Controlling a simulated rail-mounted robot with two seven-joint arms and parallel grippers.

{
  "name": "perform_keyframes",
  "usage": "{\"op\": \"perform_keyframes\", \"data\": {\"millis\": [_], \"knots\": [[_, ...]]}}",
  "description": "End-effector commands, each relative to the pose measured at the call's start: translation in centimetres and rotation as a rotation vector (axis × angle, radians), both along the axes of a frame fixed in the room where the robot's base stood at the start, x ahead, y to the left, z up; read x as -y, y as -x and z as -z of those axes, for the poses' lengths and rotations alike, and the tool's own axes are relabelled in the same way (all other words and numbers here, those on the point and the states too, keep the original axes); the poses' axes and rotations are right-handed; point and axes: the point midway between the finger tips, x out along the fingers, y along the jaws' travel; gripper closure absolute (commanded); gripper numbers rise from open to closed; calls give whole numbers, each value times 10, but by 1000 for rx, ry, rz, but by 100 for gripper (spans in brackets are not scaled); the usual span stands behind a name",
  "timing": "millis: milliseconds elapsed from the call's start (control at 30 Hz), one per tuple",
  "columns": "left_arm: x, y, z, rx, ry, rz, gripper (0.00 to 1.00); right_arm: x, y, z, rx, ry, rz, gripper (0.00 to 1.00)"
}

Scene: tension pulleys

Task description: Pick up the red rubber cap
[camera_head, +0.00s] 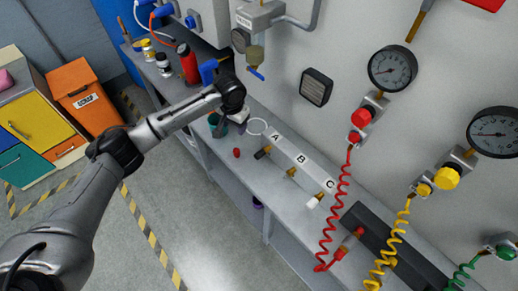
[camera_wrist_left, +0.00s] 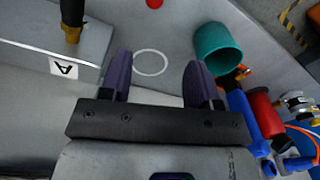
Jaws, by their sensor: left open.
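The red rubber cap (camera_head: 237,152) is a small red piece lying on the grey bench near its front edge. In the left wrist view the red cap (camera_wrist_left: 154,3) is cut off by the top edge. My left gripper (camera_head: 240,116) is above the bench, behind the cap and apart from it. In the left wrist view its two dark purple fingers (camera_wrist_left: 160,75) are spread, with nothing between them. My right gripper is not in view.
A white ring mark (camera_head: 257,126) and a teal cup (camera_head: 214,127) are close to the gripper. A block labelled A, B, C (camera_head: 302,160) with protruding fittings stands to the right. A red bottle (camera_head: 188,64) stands farther left. The bench front around the cap is clear.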

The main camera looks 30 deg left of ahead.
Motion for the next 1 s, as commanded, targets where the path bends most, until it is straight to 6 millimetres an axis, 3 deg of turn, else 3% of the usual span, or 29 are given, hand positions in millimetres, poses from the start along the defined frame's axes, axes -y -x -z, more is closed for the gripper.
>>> {"op": "perform_keyframes", "data": {"millis": [300,700,1000], "knots": [[8,7,5,-39,47,-196,44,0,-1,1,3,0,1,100],[8,7,67,-36,47,-209,44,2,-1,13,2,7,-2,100],[8,7,87,-35,46,-207,44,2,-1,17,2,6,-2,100]]}}
